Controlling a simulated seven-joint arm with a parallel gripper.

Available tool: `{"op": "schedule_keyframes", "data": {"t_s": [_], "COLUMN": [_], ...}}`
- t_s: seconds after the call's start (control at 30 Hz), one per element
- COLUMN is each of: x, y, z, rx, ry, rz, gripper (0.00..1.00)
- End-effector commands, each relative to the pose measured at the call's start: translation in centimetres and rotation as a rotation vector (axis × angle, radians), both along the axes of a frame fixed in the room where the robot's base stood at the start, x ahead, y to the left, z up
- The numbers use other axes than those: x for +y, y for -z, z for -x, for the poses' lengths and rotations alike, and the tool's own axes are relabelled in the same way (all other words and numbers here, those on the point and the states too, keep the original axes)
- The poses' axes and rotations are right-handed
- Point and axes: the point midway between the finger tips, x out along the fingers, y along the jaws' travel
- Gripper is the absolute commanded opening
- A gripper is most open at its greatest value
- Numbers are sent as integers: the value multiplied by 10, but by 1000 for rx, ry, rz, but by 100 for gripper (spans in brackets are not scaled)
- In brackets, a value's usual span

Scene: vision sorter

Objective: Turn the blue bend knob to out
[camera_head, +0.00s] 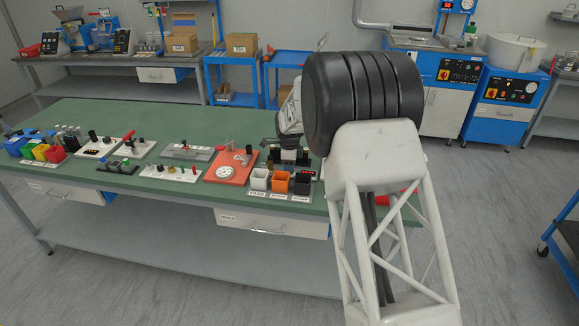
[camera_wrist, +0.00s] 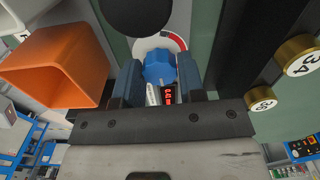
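The blue bend knob (camera_wrist: 160,68) shows in the wrist view, in front of a round white dial plate with a red arc (camera_wrist: 175,41). My gripper (camera_wrist: 161,75) has one dark finger on each side of the knob. I see no clear gap between the fingers and the knob, so it looks shut on it. The knob's pointer and the dial's labels cannot be read. A small red lit display (camera_wrist: 168,94) shows between the fingers. In the head view my arm hides the knob and most of the gripper, which is over the right part of the green bench (camera_head: 120,112).
An orange open bin (camera_wrist: 60,62) stands close left of the fingers in the wrist view. Brass-rimmed numbered weights (camera_wrist: 262,104) and a dark bar (camera_wrist: 250,45) are at the right. In the head view, small bins (camera_head: 280,182) and an orange-red board (camera_head: 228,172) lie left of my arm.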

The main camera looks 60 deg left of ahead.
Motion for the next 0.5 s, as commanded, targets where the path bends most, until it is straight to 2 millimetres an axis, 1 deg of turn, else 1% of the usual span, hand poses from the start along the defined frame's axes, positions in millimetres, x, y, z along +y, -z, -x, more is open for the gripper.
{"op": "schedule_keyframes", "data": {"t_s": [0.03, 0.1, 0.17, 0.5], "x": [0, 0, 0, 0], "y": [0, 0, 0, 0], "z": [0, 0, 0, 0], "rx": [0, 0, 0, -1], "ry": [0, 0, 0, -34], "rz": [0, 0, 0, -1], "gripper": [29, 18, 10, 10]}}
